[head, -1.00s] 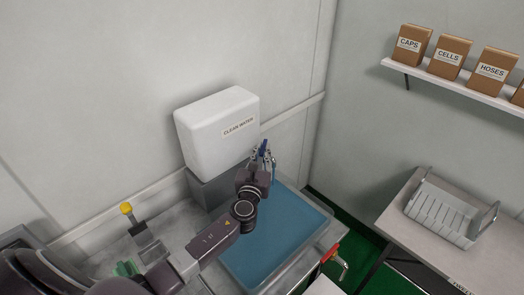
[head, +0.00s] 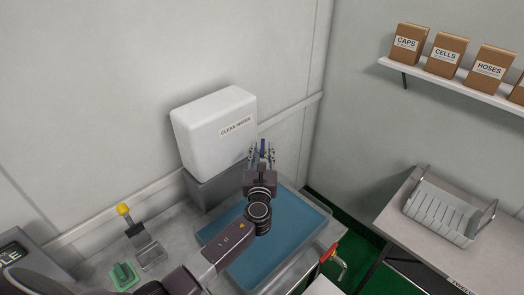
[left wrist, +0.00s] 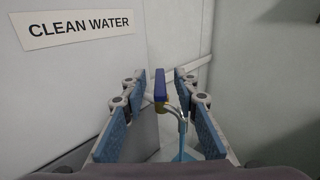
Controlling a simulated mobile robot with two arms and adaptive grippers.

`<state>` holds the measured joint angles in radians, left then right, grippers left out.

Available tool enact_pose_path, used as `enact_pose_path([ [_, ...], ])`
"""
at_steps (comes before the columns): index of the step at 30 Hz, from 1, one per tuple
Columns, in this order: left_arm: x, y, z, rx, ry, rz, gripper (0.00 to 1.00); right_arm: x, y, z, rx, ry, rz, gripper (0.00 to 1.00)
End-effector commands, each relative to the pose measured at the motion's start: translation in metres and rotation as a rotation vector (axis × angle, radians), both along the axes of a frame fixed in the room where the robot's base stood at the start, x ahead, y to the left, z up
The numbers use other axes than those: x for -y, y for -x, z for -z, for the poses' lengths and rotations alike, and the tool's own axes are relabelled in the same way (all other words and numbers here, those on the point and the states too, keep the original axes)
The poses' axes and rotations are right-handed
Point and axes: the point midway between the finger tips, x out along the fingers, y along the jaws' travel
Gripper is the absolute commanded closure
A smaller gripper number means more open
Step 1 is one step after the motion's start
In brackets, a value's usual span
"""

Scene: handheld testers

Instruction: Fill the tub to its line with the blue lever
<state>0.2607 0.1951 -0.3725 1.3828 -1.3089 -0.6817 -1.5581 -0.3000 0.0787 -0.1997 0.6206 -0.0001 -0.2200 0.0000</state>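The white clean water tank (head: 215,130) stands behind the tub (head: 318,222), which holds blue water. I cannot make out the tub's line. The blue lever (head: 262,147) stands upright on the tap by the tank; it also shows in the left wrist view (left wrist: 160,85), above the metal spout (left wrist: 174,111). A thin blue stream (left wrist: 182,143) comes down from the spout. My left gripper (head: 261,152) is open, its blue-padded fingers (left wrist: 160,105) on either side of the lever with gaps on both sides. My right gripper is not in view.
A red-handled tap (head: 329,253) is at the tub's front right. A yellow-knobbed lever (head: 124,210) and a green item (head: 123,275) are on the left of the counter. A white rack (head: 440,209) stands on the right table, below a shelf (head: 455,82) with boxes.

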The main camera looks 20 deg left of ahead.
Motion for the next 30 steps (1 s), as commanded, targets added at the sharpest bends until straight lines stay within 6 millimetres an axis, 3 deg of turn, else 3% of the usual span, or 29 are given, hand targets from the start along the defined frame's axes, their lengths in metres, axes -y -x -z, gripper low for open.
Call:
enact_pose_path([
  [8,0.005,0.012,0.001,-0.001,0.000,0.001,0.72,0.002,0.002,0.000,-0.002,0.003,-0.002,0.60],
  [21,0.035,0.093,0.001,-0.003,0.001,0.001,0.72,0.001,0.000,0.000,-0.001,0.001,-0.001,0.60],
  [30,0.043,0.113,0.000,-0.001,-0.001,-0.001,0.72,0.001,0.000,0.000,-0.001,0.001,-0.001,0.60],
])
